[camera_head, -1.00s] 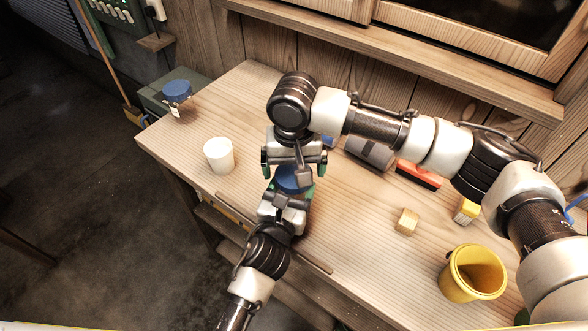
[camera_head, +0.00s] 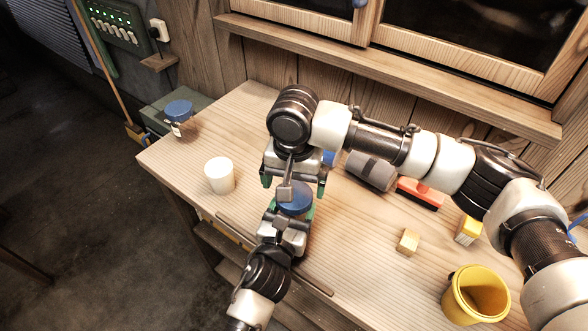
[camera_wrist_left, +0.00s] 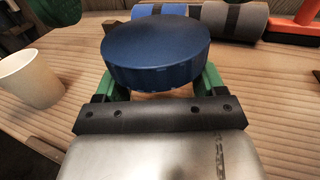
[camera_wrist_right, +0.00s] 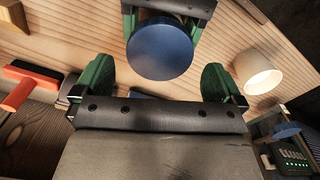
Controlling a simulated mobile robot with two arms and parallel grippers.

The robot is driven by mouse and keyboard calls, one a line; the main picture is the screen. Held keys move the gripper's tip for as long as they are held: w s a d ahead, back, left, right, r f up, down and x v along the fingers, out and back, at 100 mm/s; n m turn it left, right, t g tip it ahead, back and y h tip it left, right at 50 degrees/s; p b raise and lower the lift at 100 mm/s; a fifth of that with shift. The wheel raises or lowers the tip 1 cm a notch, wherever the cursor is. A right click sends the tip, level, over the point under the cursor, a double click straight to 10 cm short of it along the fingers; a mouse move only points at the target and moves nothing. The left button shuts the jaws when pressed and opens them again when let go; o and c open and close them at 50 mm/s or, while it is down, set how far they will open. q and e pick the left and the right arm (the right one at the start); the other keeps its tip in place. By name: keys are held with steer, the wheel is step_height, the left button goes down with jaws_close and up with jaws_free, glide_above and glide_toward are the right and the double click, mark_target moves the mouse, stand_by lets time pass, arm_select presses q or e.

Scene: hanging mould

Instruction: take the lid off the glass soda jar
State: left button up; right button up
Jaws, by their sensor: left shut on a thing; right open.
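The glass soda jar is mostly hidden below its round blue lid (camera_head: 294,198); the lid also shows in the left wrist view (camera_wrist_left: 154,48) and the right wrist view (camera_wrist_right: 160,48). The lid sits level on top. My left gripper (camera_head: 290,214) is shut on the jar, its green fingers (camera_wrist_left: 158,84) on both sides just below the lid. My right gripper (camera_head: 293,182) is open and empty, on the wall side of the lid. In the right wrist view its fingers (camera_wrist_right: 157,82) stand apart, with the lid beyond them, not between the pads.
A white cup (camera_head: 220,176) stands left of the jar. Another blue-lidded jar (camera_head: 178,112) is at the far left corner. A grey roll (camera_head: 370,171), red-black brush (camera_head: 420,193), wooden block (camera_head: 407,242), yellow box (camera_head: 468,230) and yellow bucket (camera_head: 475,297) are to the right.

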mark_target(295, 194)
steer(key=shift+f, duration=1.7)
steer(key=c, duration=0.9)
steer(key=n, duration=0.3)
steer(key=o, duration=0.9)
steer(key=shift+r, duration=0.1)
